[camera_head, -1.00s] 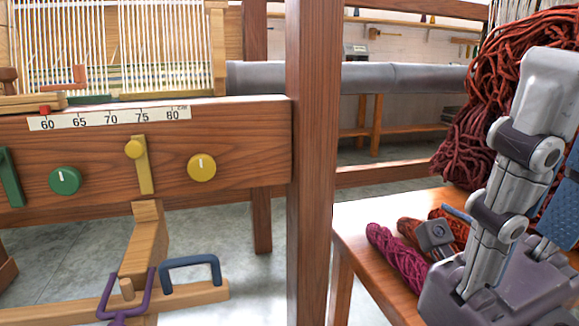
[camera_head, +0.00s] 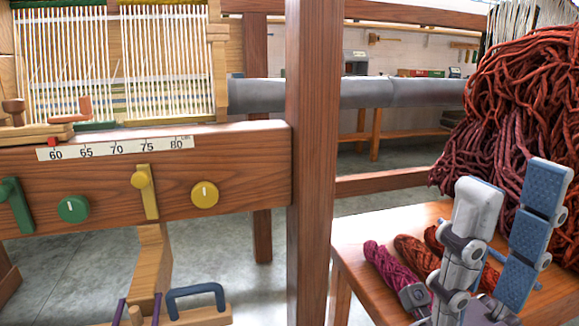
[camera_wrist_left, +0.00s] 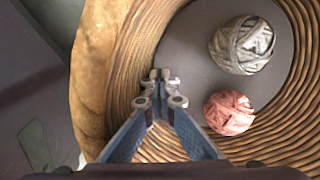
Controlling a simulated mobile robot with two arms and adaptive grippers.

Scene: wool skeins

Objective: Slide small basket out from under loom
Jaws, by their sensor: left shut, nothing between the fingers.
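A round woven basket (camera_wrist_left: 98,75) shows in the left wrist view, with a tan rim and coiled inner wall. A grey-white yarn ball (camera_wrist_left: 242,45) and a pink yarn ball (camera_wrist_left: 229,113) lie inside. My left gripper (camera_wrist_left: 161,74) is shut and empty, its tips over the basket near the inner wall; contact cannot be told. The loom (camera_head: 240,170) fills the left and middle of the head view; no basket shows there. My right gripper (camera_head: 515,180) is open, its fingers apart in front of the skein table at lower right.
A wooden table (camera_head: 360,222) carries a magenta skein (camera_head: 395,270) and an orange skein (camera_head: 415,252). A large dark red yarn mass (camera_head: 520,100) stands behind. A loom post (camera_head: 311,160) stands between. Pedals with a dark blue loop (camera_head: 195,290) sit low at the front.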

